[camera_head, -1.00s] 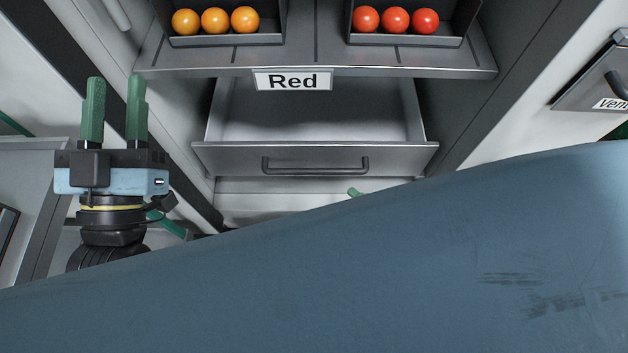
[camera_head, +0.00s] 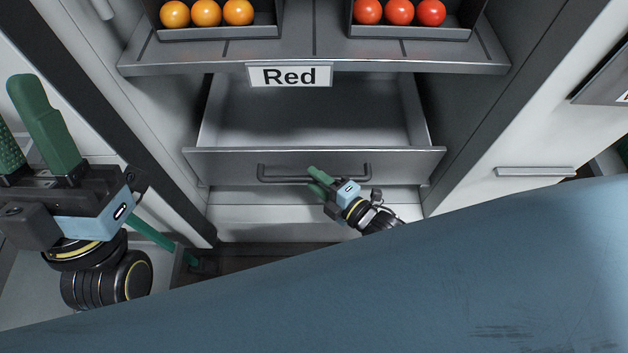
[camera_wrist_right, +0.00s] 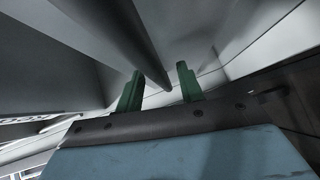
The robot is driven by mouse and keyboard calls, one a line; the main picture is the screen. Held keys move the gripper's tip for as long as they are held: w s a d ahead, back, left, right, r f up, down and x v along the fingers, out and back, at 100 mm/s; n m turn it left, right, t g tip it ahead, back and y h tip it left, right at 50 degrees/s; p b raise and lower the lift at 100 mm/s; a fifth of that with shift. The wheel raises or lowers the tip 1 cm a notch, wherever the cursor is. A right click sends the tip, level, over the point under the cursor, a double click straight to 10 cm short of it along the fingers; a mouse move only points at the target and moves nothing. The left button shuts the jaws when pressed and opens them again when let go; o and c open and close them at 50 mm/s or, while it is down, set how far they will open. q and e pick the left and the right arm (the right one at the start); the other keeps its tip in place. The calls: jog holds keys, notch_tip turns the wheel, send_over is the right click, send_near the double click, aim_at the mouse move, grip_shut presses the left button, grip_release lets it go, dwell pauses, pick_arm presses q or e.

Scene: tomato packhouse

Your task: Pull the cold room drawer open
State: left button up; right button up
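The grey cold room drawer (camera_head: 230,160) stands partly open below the shelf marked "Red", and its inside looks empty. Its dark bar handle (camera_head: 283,179) runs across the front. My right gripper (camera_head: 315,180) is at the middle of the handle, its green fingers reaching it from below. In the right wrist view the two fingers (camera_wrist_right: 160,82) stand apart, and a grey bar (camera_wrist_right: 142,45) runs down towards the gap between them; I cannot tell whether they touch it. My left gripper (camera_head: 18,110) is large at the left edge, partly cut off, fingers apart and empty.
The shelf (camera_head: 315,60) above holds a black tray of orange tomatoes (camera_head: 206,13) and a tray of red tomatoes (camera_head: 399,12). The "Red" label (camera_head: 289,76) hangs on its edge. Cabinet walls flank the drawer on both sides. My blue body hides the lower picture.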

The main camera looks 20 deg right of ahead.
jog(key=shift+w+a+f, duration=0.1)
jog(key=shift+w+a, duration=0.25)
jog(key=shift+w, duration=0.25)
grip_shut()
